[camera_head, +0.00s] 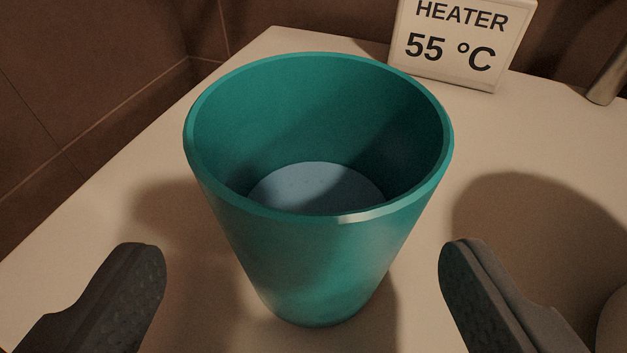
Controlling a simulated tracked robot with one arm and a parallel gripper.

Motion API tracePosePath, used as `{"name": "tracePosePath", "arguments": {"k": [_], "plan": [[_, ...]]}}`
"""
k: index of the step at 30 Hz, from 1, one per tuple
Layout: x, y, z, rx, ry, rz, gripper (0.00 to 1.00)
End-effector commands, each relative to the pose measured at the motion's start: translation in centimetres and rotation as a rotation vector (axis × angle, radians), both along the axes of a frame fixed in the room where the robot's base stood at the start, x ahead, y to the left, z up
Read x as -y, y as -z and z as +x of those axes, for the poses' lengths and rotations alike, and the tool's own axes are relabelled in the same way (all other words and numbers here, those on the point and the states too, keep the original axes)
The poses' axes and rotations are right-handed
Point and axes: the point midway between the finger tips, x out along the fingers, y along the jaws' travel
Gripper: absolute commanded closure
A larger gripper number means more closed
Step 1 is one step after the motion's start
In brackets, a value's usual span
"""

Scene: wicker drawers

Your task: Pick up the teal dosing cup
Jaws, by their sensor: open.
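The teal dosing cup (320,255) stands upright on a pale surface (110,240) in the middle of the view. It tapers toward its base, and its wide mouth faces up toward me. Inside at the bottom is a pale bluish round area, which may be liquid or the cup's floor. My gripper (303,268) is open, with one dark finger to the left of the cup and the other to the right. Both fingertips are apart from the cup, with a gap on each side, and nothing is between them except the cup.
A white sign (462,42) reading "HEATER 55 °C" stands behind the cup at the upper right. A metallic cylindrical piece (610,80) is at the right edge. A pale rounded object (615,325) is partly cut off at the lower right. Brown tiled walls (90,80) rise behind and left.

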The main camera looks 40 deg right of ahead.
Motion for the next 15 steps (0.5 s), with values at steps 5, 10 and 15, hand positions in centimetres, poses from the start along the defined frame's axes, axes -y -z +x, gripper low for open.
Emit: {"name": "tracePosePath", "arguments": {"k": [5,10,15], "plan": [[0.8,0.7,0.8,0.001,0.002,0.000,0.22],[2.3,2.1,2.2,-0.002,0.004,-0.002,0.22],[3.0,2.4,3.6,0.000,0.001,0.000,0.22]]}}
